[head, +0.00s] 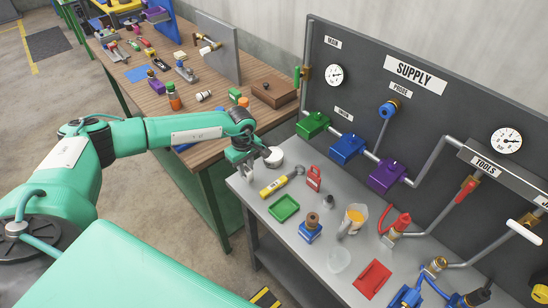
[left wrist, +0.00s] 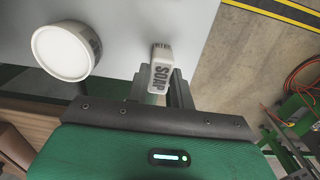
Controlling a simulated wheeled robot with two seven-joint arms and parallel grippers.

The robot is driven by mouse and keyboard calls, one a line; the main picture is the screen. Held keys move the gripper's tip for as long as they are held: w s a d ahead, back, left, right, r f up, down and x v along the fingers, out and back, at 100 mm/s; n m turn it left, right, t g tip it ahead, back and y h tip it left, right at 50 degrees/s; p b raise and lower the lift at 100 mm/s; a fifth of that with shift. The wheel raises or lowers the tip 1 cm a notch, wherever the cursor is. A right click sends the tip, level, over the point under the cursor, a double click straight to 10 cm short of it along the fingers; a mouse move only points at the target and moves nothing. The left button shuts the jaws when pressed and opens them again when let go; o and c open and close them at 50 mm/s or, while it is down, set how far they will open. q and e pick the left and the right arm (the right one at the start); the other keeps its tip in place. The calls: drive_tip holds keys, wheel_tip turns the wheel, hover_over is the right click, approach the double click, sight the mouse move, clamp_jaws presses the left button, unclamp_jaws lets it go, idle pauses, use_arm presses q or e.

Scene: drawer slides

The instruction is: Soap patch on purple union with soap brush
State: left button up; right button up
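The purple union (head: 388,174) sits on the grey pipe along the dark supply panel, right of the green and blue unions. No separate soap patch can be made out on it. My left gripper (head: 243,168) is at the far left corner of the grey bench, well left of the purple union. In the left wrist view a white block marked SOAP, which looks like the soap brush's handle (left wrist: 161,76), stands between the close-set fingers (left wrist: 162,90), touching both.
The grey bench holds a yellow tool (head: 273,187), a red can (head: 314,178), a green tray (head: 284,208), a blue-based bottle (head: 311,231), an orange-filled jug (head: 353,220) and a red cloth (head: 372,279). Red and blue hoses lie at right. The wooden bench (head: 222,118) is cluttered.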

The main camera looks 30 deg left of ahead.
sight(246, 168)
use_arm(q)
drive_tip(key=shift+c, duration=0.2)
clamp_jaws()
drive_tip(key=shift+r, duration=0.2)
drive_tip(key=shift+r+p, duration=0.3)
drive_tip(key=shift+r, duration=0.3)
wheel_tip(246, 168, up, 8)
drive_tip(key=p, duration=0.3)
drive_tip(key=shift+f, duration=0.25)
